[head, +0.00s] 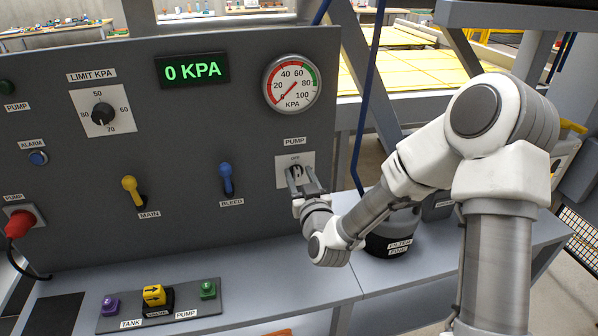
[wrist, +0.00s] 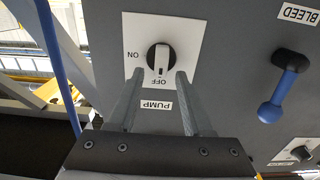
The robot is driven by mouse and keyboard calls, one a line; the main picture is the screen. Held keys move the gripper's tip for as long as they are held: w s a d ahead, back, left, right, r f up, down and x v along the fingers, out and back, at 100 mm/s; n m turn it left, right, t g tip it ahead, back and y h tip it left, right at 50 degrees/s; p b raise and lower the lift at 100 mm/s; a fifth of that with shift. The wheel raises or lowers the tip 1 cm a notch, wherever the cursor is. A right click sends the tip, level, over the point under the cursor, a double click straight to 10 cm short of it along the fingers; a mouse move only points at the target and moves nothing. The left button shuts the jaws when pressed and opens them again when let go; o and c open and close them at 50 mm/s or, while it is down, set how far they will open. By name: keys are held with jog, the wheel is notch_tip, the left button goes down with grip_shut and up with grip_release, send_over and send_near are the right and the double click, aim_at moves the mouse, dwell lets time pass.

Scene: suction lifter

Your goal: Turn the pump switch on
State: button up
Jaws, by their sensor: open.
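The pump switch (wrist: 160,60) is a round black knob with a pale grip bar on a white plate (wrist: 187,28) marked ON and OFF. In the wrist view, which shows the panel upside down, its white mark points at OFF. In the head view the switch (head: 297,171) is partly hidden by my gripper. My gripper (head: 304,182) is at the right side of the panel, in front of the switch. It is open, and in the wrist view its two fingers (wrist: 168,74) reach toward either side of the knob. I cannot tell whether they touch it.
The display (head: 192,71) reads 0 KPA and the gauge (head: 292,84) needle is near zero. The blue bleed lever (head: 226,178) and yellow main lever (head: 131,190) stand left of the switch. A dark filter housing (head: 388,240) is below my forearm. A blue hose (head: 367,95) hangs right of the panel.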

jog(key=shift+c, duration=0.3)
grip_shut()
jog(key=shift+f+m+b, duration=0.1)
jog(key=shift+m+b, duration=0.3)
jog(key=shift+b, duration=0.05)
jog(key=m+b, duration=0.2)
jog(key=m, duration=0.1)
jog(key=shift+w+d+f+b, duration=0.1)
jog(key=shift+d+b, duration=0.15)
jog(key=shift+b, duration=0.1)
jog(key=m+b, duration=0.2)
jog(key=m, duration=0.1)
jog(key=m+b, duration=0.1)
jog(key=m, duration=0.1)
jog(key=shift+w+d+f, duration=0.1)
jog(key=shift+d+f, duration=0.05)
jog(key=shift+d, duration=0.2)
jog(key=m, duration=0.2)
jog(key=m+b, duration=0.1)
jog(key=m, duration=0.1)
jog(key=m+b, duration=0.1)
jog(key=shift+d+f+m, duration=0.2)
jog(key=shift+f+m, duration=0.05)
jog(key=shift+m, duration=0.15)
jog(key=shift+w+f+m+b, duration=0.15)
jog(key=shift+m+b, duration=0.45)
jog(key=shift+m, duration=1)
